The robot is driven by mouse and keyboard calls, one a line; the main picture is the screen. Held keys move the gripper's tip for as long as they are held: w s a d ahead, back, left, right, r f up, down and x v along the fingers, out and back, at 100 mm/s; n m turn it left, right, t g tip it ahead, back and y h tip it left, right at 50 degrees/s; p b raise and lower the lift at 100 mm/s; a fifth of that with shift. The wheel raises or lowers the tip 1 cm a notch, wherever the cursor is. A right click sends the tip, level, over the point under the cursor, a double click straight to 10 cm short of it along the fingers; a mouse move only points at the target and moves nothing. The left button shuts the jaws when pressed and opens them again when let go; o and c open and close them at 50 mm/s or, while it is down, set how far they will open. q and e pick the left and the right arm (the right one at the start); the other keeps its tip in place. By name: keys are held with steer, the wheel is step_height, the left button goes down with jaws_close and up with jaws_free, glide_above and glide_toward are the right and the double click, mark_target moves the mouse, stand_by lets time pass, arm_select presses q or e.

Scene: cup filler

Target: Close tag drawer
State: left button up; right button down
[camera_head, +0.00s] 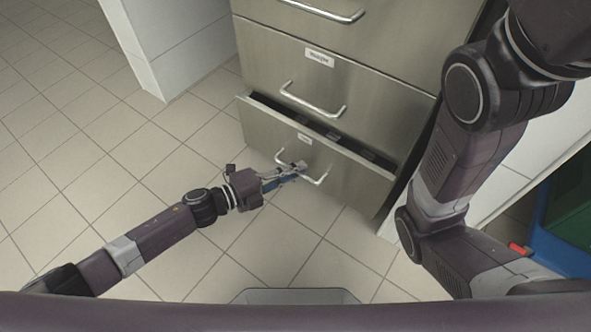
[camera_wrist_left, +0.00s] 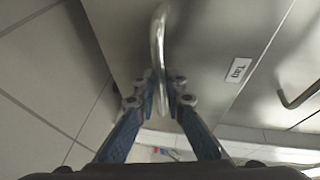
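The tag drawer (camera_head: 345,183) is the bottom drawer of a metal cabinet. It stands partly open, with a dark gap along its top edge and some dark contents in it. Its label (camera_wrist_left: 238,70) reads "Tag" in the left wrist view. My left gripper (camera_head: 294,168) is at the drawer's bar handle (camera_head: 316,181). In the left wrist view the handle (camera_wrist_left: 158,48) runs between the two blue fingers (camera_wrist_left: 161,98), which look closed in on it. My right arm shows at the right; its gripper is out of view.
The drawer above, labelled "Weight" (camera_head: 319,58), is closed, with its own handle (camera_head: 312,104). Tiled floor (camera_head: 120,150) is free to the left and in front. A white wall block (camera_head: 180,50) stands at the upper left. A blue bin (camera_head: 560,250) with green in it is at the right.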

mark_target(304, 160)
arm_select(q)
jaws_close()
steer(key=w+d, duration=0.2)
steer(key=w, duration=0.1)
steer(key=shift+w+d, duration=0.2)
steer(key=shift+w, duration=0.1)
steer(key=o, duration=0.6)
jaws_free()
steer(key=shift+d, duration=0.15)
steer(key=shift+c, duration=0.2)
